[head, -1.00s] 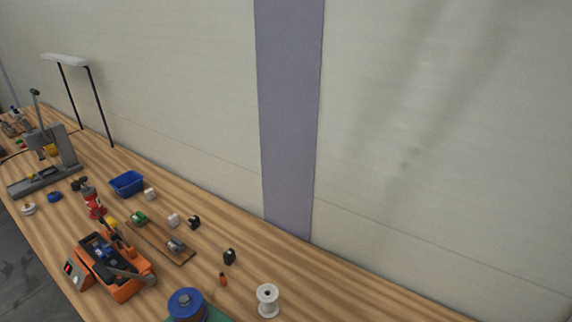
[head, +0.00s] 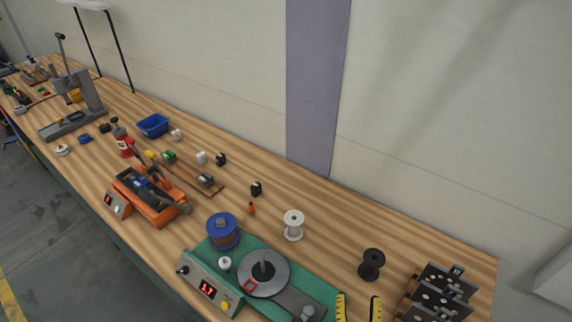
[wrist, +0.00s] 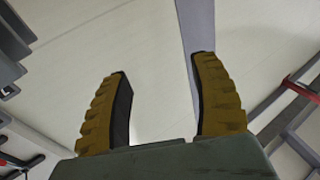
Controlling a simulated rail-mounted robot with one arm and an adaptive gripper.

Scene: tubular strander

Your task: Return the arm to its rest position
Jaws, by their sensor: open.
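My gripper (head: 359,308) shows at the bottom edge of the head view, its two yellow ridged fingers apart and nothing between them. In the wrist view my gripper (wrist: 161,105) also stands open and empty, with the pale wall and its grey-purple strip beyond the fingers. In the head view the fingers appear in front of the bench, between the green winding machine (head: 322,291) and the black plates at the right. The rest of my arm is out of the head view.
The wooden bench (head: 330,212) holds a white spool (head: 293,225), a black spool (head: 371,264), a blue spool (head: 222,231), an orange machine (head: 150,196), a blue bin (head: 153,125) and black plates (head: 436,296). A pale wall (head: 430,120) runs behind it.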

